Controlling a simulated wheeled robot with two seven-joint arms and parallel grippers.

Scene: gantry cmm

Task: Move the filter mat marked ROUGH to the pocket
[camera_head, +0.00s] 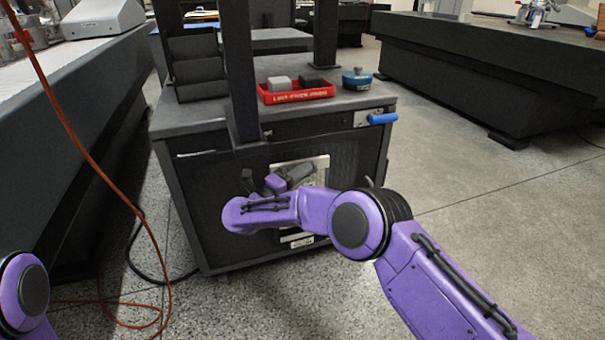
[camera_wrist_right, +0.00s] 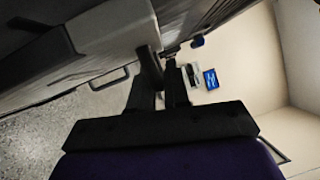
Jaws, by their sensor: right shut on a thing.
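My right gripper (camera_head: 272,182) is at the front face of the dark cabinet (camera_head: 215,235), partly hidden by my own purple wrist. A pale panel (camera_head: 322,164) shows on the cabinet front behind the gripper, and a small white label (camera_head: 301,242) shows below my arm. I cannot read ROUGH anywhere and cannot pick out the filter mat or the pocket for sure. My left gripper is out of view.
A red tray (camera_head: 296,97) with grey and black blocks and a blue round object (camera_head: 357,80) stand on the cabinet top. Dark posts rise from it. An orange cable (camera_head: 95,160) hangs at left. Long dark benches stand at both sides. The floor at right is clear.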

